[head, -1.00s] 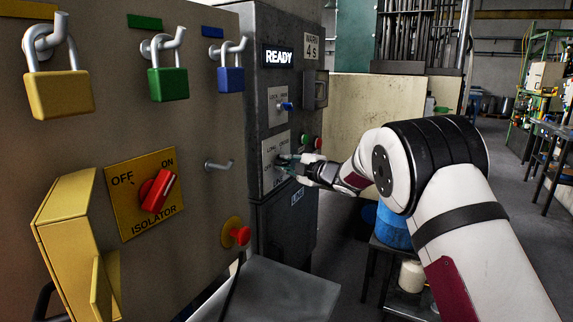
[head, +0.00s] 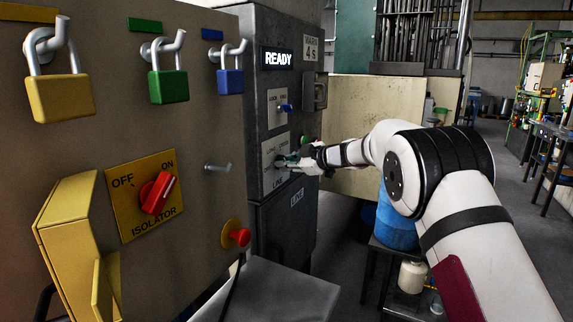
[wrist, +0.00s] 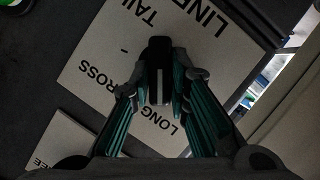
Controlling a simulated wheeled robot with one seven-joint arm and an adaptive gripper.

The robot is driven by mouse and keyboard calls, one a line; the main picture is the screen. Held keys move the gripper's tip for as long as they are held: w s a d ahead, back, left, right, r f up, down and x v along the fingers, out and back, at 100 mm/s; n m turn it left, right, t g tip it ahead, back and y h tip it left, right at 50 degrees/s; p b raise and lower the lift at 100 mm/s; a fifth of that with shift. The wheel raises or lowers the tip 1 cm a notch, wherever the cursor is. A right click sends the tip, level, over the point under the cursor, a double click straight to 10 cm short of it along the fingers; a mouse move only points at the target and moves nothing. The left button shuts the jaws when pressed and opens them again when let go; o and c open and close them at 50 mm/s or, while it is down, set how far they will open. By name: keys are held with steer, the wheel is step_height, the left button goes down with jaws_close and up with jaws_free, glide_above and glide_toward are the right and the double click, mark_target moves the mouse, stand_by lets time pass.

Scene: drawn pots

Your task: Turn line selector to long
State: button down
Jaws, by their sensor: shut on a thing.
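The line selector is a black knob with a white stripe (wrist: 158,85), on a pale plate (wrist: 90,48) lettered LINE, TAIL, CROSS and LONG. My gripper (wrist: 158,88) is shut on the knob, with one teal-sided finger on each side. The stripe's lower end in the wrist view lies between CROSS and LONG, nearer LONG. I cannot tell whether it is exactly on the LONG mark. In the head view, my gripper (head: 286,161) reaches the line plate (head: 270,177) from the right and hides most of the knob.
Above is another plate with a blue selector (head: 286,107), under a READY display (head: 278,58). To the left, a nearer panel carries padlocks, a red isolator switch (head: 157,193) and a red push button (head: 240,237). A blue drum (head: 396,225) stands below my arm.

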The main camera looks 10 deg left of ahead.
steer(key=shift+w+m+g+b, duration=0.15)
steer(key=shift+m+g+b, duration=0.15)
steer(key=shift+m+g, duration=0.3)
stand_by(0.3)
steer(key=c, duration=1.5)
jaws_free()
steer(key=v, duration=1.2)
